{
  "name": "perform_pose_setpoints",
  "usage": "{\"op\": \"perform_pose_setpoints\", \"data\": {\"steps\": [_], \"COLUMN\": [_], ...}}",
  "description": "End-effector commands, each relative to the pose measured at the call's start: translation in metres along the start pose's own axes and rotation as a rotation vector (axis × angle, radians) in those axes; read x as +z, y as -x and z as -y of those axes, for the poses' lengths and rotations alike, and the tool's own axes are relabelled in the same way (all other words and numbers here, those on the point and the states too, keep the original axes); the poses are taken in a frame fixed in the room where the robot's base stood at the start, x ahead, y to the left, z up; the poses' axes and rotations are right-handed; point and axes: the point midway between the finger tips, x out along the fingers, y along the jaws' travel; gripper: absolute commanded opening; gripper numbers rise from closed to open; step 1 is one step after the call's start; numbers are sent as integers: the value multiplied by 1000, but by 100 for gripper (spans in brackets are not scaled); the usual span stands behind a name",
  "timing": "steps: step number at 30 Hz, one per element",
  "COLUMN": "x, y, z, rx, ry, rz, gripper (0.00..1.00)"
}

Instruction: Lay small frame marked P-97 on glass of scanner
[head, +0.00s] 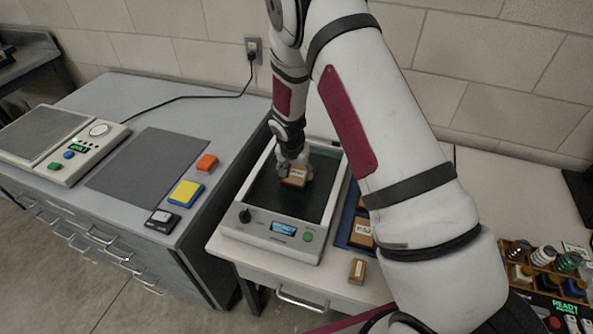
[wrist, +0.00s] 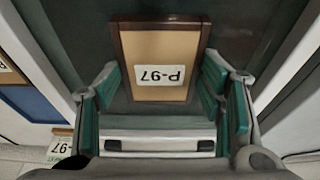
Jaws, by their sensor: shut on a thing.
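The small frame P-97 (wrist: 160,45) has a brown wooden rim, a tan face and a white label reading P-97, upside down in the wrist view. My gripper (wrist: 160,84) is shut on it, with green-padded fingers at its two sides. In the head view the frame (head: 296,179) is over the dark glass (head: 268,203) of the scanner (head: 265,243), inside its pale rim. My gripper (head: 295,167) is just above it. I cannot tell whether the frame touches the glass. The scanner's lid is not seen over the glass.
A blue tray (head: 345,228) with similar labelled frames stands right of the scanner, partly behind my arm. Another small labelled block (head: 357,271) lies at the table's front edge. Left is a grey cabinet with a dark mat (head: 148,170), coloured blocks and a device (head: 85,150).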

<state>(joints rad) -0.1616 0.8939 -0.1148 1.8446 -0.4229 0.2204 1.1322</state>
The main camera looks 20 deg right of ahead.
Motion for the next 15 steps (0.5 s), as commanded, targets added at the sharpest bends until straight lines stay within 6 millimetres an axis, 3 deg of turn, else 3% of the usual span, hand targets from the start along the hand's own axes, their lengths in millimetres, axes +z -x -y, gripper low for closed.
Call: {"op": "perform_pose_setpoints", "data": {"steps": [1, 2, 4, 15], "x": [1, 1, 1, 0], "y": [-2, -2, -2, 0], "z": [0, 0, 0, 0], "rx": [0, 0, 0, 0], "ry": [1, 1, 1, 0], "rz": [0, 0, 0, 0], "gripper": [33, 64, 80, 82]}}
